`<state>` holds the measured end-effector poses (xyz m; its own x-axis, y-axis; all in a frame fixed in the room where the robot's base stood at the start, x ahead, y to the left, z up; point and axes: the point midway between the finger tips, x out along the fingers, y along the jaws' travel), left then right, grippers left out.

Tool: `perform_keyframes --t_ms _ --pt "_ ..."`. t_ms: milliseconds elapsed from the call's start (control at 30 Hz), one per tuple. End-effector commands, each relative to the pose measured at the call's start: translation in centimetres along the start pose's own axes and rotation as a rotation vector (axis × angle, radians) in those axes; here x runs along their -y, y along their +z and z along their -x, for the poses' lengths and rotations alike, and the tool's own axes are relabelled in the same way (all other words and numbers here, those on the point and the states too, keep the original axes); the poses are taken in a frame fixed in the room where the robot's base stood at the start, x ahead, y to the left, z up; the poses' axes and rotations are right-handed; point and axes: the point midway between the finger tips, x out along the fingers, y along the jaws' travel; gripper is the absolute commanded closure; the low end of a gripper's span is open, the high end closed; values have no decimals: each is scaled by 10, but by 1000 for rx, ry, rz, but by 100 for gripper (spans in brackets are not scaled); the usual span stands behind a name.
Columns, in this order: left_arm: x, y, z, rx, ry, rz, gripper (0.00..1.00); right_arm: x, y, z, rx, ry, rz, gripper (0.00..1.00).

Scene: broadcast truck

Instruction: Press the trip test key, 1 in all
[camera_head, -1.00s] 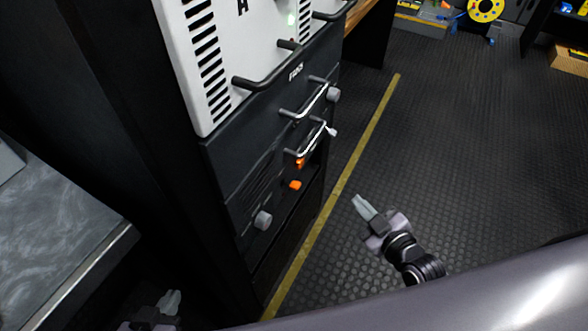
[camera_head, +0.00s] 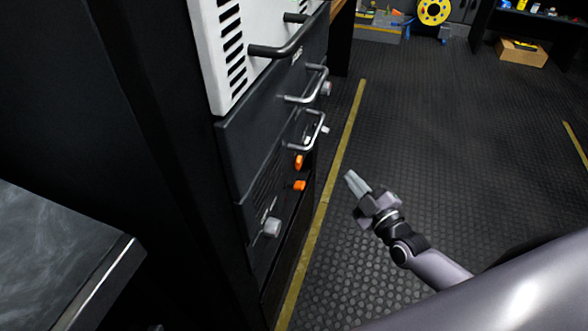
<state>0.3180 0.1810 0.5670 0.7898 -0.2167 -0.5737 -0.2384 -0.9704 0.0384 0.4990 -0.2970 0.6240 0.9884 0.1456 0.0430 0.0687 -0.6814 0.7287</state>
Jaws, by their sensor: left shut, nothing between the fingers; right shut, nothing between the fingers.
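The rack's dark lower panels (camera_head: 262,160) carry two orange keys or switches, an upper one (camera_head: 299,162) and a lower one (camera_head: 299,185). They are seen at a steep angle, and no label can be read, so I cannot tell which is the trip test key. A grey knob (camera_head: 272,228) sits below them. My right gripper (camera_head: 351,178) is shut and empty, to the right of the orange keys and apart from the panel. It points up and left, over the floor in the picture. My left gripper is out of view below the bottom edge.
Metal handles (camera_head: 320,128) stick out from the panels near the orange keys. A white vented unit (camera_head: 218,75) is above. A grey worktop (camera_head: 50,250) lies at left. The floor (camera_head: 450,150) right of the yellow line (camera_head: 330,190) is open.

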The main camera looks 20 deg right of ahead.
Motion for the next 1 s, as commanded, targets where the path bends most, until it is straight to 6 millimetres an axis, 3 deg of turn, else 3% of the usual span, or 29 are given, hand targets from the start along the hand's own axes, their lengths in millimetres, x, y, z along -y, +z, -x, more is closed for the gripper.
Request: perform_keyframes --t_ms 200,733,1000 --pt "0 6 -5 -2 2 -1 100 -4 9 -5 -4 29 33 100" --pt "-1 8 -4 2 3 1 100 -4 8 -8 -5 34 39 100" --pt "-2 10 -5 -1 6 -2 100 12 -7 -30 -5 35 35 100"
